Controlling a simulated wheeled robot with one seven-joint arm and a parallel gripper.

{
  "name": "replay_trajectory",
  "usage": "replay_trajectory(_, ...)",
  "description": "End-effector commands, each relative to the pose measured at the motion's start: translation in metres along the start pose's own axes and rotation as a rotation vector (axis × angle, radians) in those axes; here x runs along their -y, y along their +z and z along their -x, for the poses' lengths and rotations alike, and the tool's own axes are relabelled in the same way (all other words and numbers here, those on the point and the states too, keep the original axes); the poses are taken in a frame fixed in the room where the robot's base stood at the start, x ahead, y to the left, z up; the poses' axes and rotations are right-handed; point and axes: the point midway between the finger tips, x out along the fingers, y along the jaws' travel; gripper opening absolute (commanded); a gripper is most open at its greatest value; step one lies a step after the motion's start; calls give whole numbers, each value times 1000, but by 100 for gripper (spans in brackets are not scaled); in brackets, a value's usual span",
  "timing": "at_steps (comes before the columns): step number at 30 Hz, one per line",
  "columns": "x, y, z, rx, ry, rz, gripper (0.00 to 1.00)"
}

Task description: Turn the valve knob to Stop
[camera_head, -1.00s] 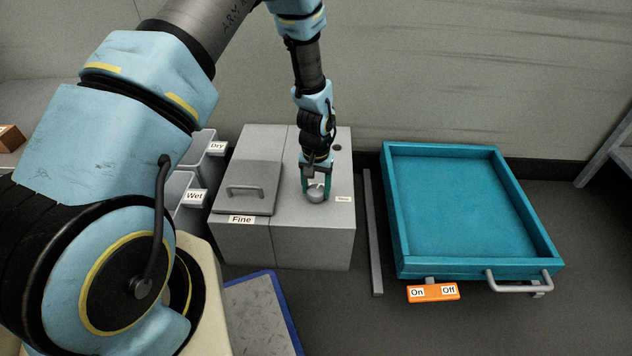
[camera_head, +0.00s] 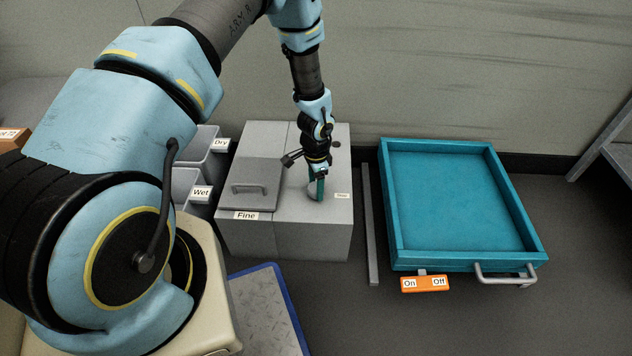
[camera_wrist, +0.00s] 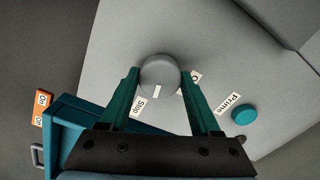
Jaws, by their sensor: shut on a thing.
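The round grey valve knob (camera_wrist: 160,72) sits on top of the grey box and has a short white mark on its edge. My gripper (camera_wrist: 160,76) has its two green fingers closed on either side of the knob. In the wrist view, the white mark points down, near but not in line with the Stop label (camera_wrist: 139,107). Another label (camera_wrist: 196,77), starting with C, is partly hidden by the right finger. In the head view, my gripper (camera_head: 317,192) stands upright over the box and its fingers hide most of the knob.
A teal button (camera_wrist: 244,116) lies beside the Prime label (camera_wrist: 229,104). The grey box (camera_head: 290,240) has a handled lid (camera_head: 250,180) and a Fine label. Bins marked Wet and Dry stand left.

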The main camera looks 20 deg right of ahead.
Motion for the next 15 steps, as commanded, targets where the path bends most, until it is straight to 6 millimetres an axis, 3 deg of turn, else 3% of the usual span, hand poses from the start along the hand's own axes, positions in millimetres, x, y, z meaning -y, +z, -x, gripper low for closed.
replay_trajectory(15,0,0,1,0,-1,-219,8)
